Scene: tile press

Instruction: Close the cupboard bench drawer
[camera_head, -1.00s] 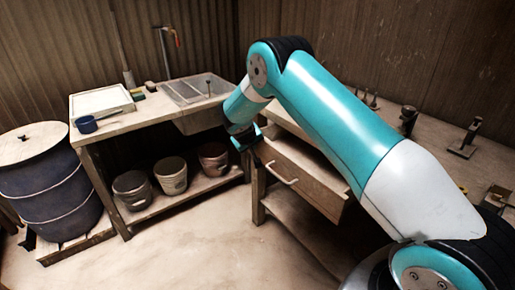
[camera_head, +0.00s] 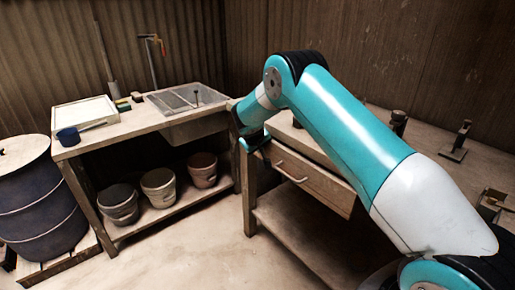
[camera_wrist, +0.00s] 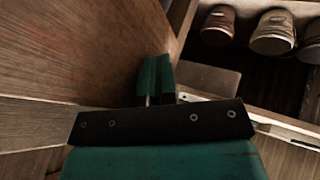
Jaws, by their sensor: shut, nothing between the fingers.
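The cupboard bench drawer (camera_head: 318,187) shows in the head view as a wooden front with a pale bar handle (camera_head: 290,172). It sits under the bench top, and its front appears to stand a little out; my arm hides part of the bench above it. My gripper (camera_head: 254,143) is by the drawer's left end, near the bench's front corner. In the wrist view my gripper (camera_wrist: 156,78) is shut and empty, its green fingers together close beside a broad wooden panel (camera_wrist: 75,50). I cannot tell whether they touch it.
A blue barrel (camera_head: 38,205) is at far left. Metal tools (camera_head: 457,142) stand on the right bench. The floor in front is clear.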

